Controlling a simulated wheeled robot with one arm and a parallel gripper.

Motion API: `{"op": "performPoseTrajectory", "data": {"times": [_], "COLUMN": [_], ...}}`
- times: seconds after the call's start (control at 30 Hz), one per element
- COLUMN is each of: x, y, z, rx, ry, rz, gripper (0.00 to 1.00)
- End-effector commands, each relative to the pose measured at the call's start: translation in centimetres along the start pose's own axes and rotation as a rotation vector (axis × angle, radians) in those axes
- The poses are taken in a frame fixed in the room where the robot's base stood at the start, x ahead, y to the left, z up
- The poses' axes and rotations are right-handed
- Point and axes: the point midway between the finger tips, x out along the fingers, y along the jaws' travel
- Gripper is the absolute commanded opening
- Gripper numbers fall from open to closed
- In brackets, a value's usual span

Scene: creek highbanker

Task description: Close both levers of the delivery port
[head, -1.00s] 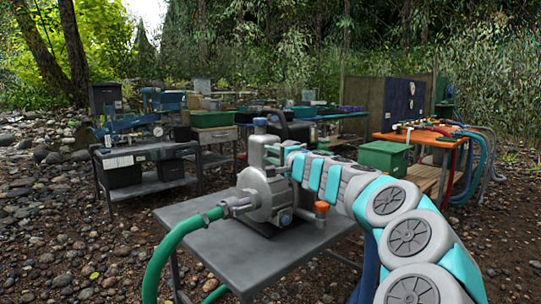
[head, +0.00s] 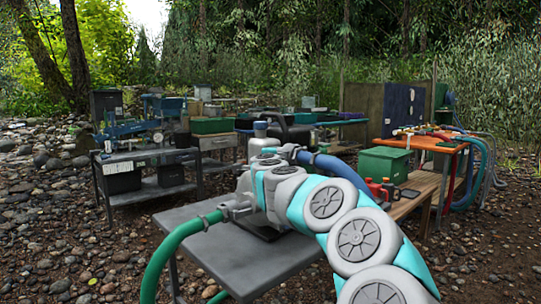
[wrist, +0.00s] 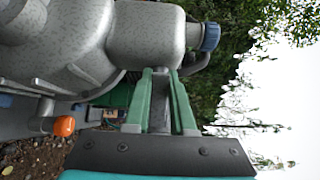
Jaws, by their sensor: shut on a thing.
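The grey pump stands on the grey table (head: 190,228); my arm covers most of it in the head view. Its front fitting (head: 240,203) and the green hose (head: 170,252) show at left. In the wrist view the mottled grey pump body (wrist: 75,45) fills the upper left, with a blue cap (wrist: 211,37) on a side stub. My gripper (wrist: 160,75) has its green fingers close together on a narrow grey piece (wrist: 159,115), apparently a delivery port lever. The second lever cannot be made out. My gripper is hidden in the head view.
A blue hose (head: 335,168) runs right behind my arm. A green box (head: 384,165) and red items (head: 381,190) sit on a wooden bench at right. An orange cap (wrist: 64,126) is at left in the wrist view. Gravel lies left of the table.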

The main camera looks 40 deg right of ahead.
Motion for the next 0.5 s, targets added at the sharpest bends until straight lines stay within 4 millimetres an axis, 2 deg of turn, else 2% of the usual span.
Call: {"op": "performPoseTrajectory", "data": {"times": [0.3, 0.5], "x": [0.88, 1.09], "y": [-0.11, -0.06], "z": [-0.11, -0.37], "rx": [-0.002, -0.001], "ry": [0.193, 0.255], "rz": [0.003, 0.002], "gripper": [0.0, 0.0]}}
